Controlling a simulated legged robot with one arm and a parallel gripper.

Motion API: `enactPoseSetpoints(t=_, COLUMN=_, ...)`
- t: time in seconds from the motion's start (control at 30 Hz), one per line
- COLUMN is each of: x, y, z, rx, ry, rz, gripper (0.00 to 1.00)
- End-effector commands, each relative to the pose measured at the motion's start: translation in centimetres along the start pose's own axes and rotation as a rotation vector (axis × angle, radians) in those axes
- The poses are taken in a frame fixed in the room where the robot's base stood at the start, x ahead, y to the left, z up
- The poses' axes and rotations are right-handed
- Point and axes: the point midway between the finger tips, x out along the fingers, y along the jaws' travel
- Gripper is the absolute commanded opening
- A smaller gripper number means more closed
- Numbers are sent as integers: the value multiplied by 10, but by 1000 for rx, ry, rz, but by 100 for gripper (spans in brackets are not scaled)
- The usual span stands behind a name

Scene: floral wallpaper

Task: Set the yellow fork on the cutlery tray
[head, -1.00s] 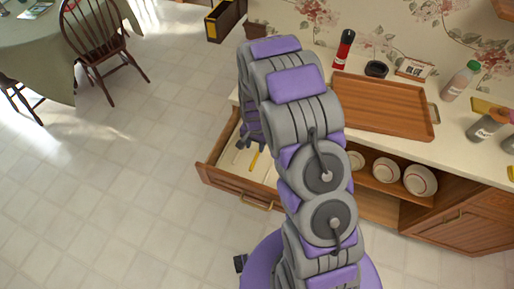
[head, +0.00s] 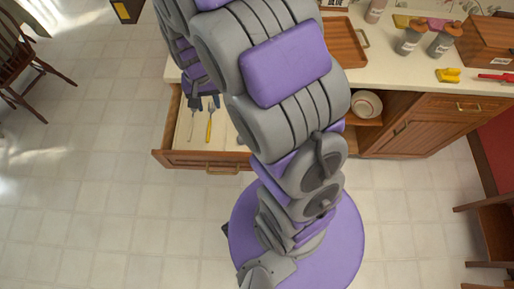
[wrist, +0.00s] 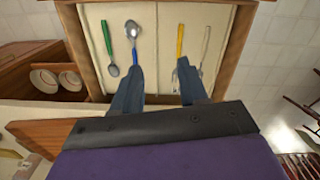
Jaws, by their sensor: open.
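The yellow fork (wrist: 180,42) lies in an open drawer, its handle pointing away from my gripper in the wrist view. Its head is partly hidden by my right finger. In the head view the yellow fork (head: 209,127) shows just below my gripper (head: 203,101). My gripper (wrist: 159,75) is open and empty above the drawer, its fingers spread between the blue spoon and the fork. A brown wooden tray (head: 357,59), which looks like the cutlery tray, lies on the counter, partly hidden by my arm.
The drawer (head: 205,160) also holds a green spoon (wrist: 107,40), a blue spoon (wrist: 134,48) and a pale-handled fork (wrist: 205,45). Plates stand on the open shelf (head: 367,103). Jars (head: 410,40) and a wooden box (head: 490,42) are on the counter.

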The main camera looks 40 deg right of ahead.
Motion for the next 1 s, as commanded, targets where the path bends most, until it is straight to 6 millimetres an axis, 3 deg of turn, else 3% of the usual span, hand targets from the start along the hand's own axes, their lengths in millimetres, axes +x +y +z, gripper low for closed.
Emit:
enactPoseSetpoints(t=0.2, x=-52, y=26, z=59, rx=-110, ry=-18, rz=4, gripper=43)
enactPoseSetpoints(t=0.47, x=-92, y=58, z=137, rx=-250, ry=-54, rz=17, gripper=43)
enactPoseSetpoints(t=0.6, x=-104, y=78, z=178, rx=-324, ry=-75, rz=19, gripper=43)
enactPoseSetpoints(t=0.8, x=-112, y=101, z=223, rx=-406, ry=-97, rz=25, gripper=43)
enactPoseSetpoints(t=1.0, x=-113, y=109, z=238, rx=-437, ry=-105, rz=27, gripper=43)
